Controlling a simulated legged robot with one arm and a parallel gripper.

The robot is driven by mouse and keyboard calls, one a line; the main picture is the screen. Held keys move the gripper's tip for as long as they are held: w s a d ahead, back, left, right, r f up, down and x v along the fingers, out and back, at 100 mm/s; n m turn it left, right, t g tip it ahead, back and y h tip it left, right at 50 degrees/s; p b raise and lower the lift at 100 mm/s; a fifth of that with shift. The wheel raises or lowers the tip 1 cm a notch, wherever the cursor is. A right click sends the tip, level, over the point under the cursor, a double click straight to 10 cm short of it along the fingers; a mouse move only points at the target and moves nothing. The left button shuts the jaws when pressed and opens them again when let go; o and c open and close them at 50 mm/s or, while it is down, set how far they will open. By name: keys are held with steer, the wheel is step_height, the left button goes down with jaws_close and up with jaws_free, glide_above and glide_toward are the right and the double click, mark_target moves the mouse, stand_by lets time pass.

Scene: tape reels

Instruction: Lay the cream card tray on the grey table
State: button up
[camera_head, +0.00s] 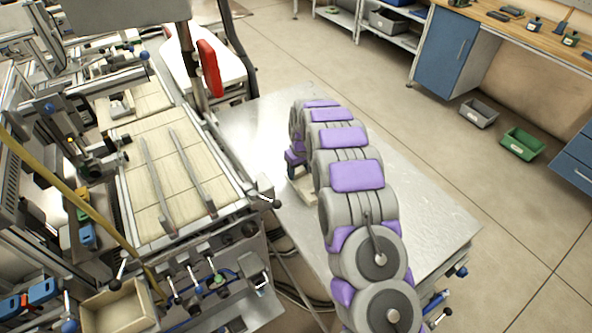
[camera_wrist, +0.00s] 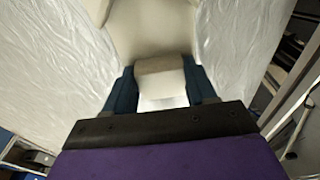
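The cream card tray (camera_head: 307,191) shows only in part in the head view, low over the grey table (camera_head: 430,210) and partly hidden by my arm. In the wrist view, the tray (camera_wrist: 150,30) lies ahead of my gripper (camera_wrist: 160,68), with a narrower cream part between the two dark blue fingers. The fingers appear to press on both sides of that part, so my gripper looks shut on the tray. In the head view my gripper (camera_head: 293,168) is mostly hidden behind my arm. I cannot tell whether the tray touches the tabletop.
The visible tabletop is bare. A machine with a tiled cream bed (camera_head: 170,170) stands at the left, close to the table. A red part (camera_head: 209,68) stands behind. A grey bin (camera_head: 478,113) and a green bin (camera_head: 522,144) lie on the floor at right, by a blue cabinet (camera_head: 449,50).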

mark_target(302, 178)
steer(key=shift+o, duration=1.4)
steer(key=shift+d+r, duration=0.15)
steer(key=shift+d, duration=0.45)
steer(key=shift+o, duration=0.6)
steer(key=shift+a, duration=0.2)
steer(key=shift+a+f, duration=0.2)
steer(key=shift+a, duration=1.2)
steer(key=shift+d, duration=0.3)
steer(key=shift+s+d+r+p, duration=0.1)
steer(key=shift+d+r+p, duration=0.2)
steer(key=shift+d+r, duration=0.8)
step_height(302, 178, up, 8)
steer(key=a+p, duration=0.2)
steer(key=s+d+r+m, duration=0.2)
steer(key=s+d+r, duration=0.3)
steer(key=s+r, duration=0.5)
steer(key=s+d+r+m+g, duration=0.1)
steer(key=s+d+r, duration=0.3)
steer(key=s, duration=0.3)
steer(key=s+d+r, duration=0.3)
steer(key=s, duration=0.4)
steer(key=s+d+m+g, duration=0.1)
steer(key=s+d+m, duration=0.1)
steer(key=s, duration=1.1)
steer(key=s+d+m, duration=0.1)
steer(key=s+d, duration=0.1)
steer(key=s, duration=1.2)
steer(key=shift+s+r+m+g+h, duration=0.15)
steer(key=shift+s+m+g+h, duration=0.05)
steer(key=shift+m+g+h, duration=0.2)
